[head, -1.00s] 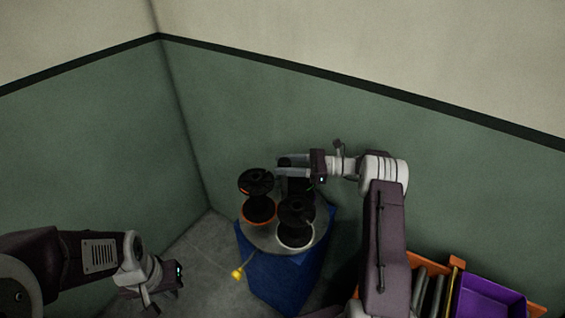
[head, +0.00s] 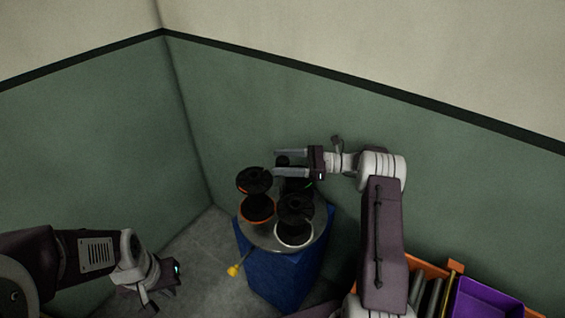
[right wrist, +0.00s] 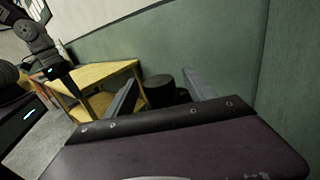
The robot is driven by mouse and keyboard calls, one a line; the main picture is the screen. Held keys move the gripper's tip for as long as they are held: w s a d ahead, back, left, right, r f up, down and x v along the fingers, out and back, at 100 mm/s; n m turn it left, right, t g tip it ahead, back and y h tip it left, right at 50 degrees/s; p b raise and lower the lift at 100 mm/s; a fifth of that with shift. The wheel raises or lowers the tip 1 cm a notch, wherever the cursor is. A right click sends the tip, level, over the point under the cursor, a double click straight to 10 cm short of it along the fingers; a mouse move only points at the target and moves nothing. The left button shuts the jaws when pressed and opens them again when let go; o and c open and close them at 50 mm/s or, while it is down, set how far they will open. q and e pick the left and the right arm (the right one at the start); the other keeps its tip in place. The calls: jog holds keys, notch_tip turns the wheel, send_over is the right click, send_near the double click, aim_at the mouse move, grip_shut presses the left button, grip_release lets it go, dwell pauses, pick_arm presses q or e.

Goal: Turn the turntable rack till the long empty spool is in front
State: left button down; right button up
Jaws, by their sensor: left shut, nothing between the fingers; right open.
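The turntable rack is a round grey disc (head: 262,237) on a blue pedestal (head: 275,275), with a yellow-tipped handle (head: 233,270) at its front left. An orange-rimmed spool (head: 255,182) stands at its left and a white-rimmed spool (head: 296,206) at its front right. A dark spool (head: 283,160) at the back is partly hidden by my right gripper (head: 276,162). I cannot tell which spool is the long empty one. My right gripper is open; a dark spool (right wrist: 160,90) shows between its fingers in the right wrist view. My left gripper (head: 165,288) is shut and empty, left of the rack.
A green wall (head: 430,160) runs close behind the rack. An orange crate (head: 428,266) with grey rods and a purple bin (head: 488,300) are at the lower right. A yellow shelf (right wrist: 105,72) shows in the right wrist view. Grey floor (head: 205,240) is clear left of the rack.

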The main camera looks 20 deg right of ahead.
notch_tip(320, 180, up, 4)
jog(key=shift+r, duration=0.1)
jog(key=s+d+r, duration=0.6)
jog(key=s+d, duration=0.1)
jog(key=s, duration=0.2)
jog(key=shift+d+r, duration=0.3)
jog(key=shift+r, duration=0.05)
jog(key=shift+w, duration=0.1)
